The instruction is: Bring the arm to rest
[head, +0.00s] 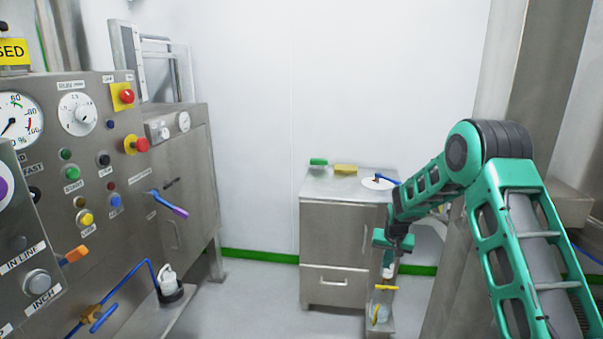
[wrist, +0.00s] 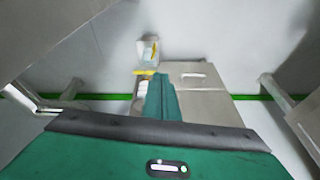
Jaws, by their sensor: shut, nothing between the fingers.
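My green arm (head: 430,187) reaches in from the right and bends down past the right side of a steel cabinet.
A steel cabinet (head: 335,246) carries a green-handled item (head: 318,162), a yellow item (head: 345,169) and a white disc (head: 379,183). A narrow stand with a yellow bar (head: 386,287) is below my gripper. A control panel (head: 95,150) fills the left. Floor between is clear.

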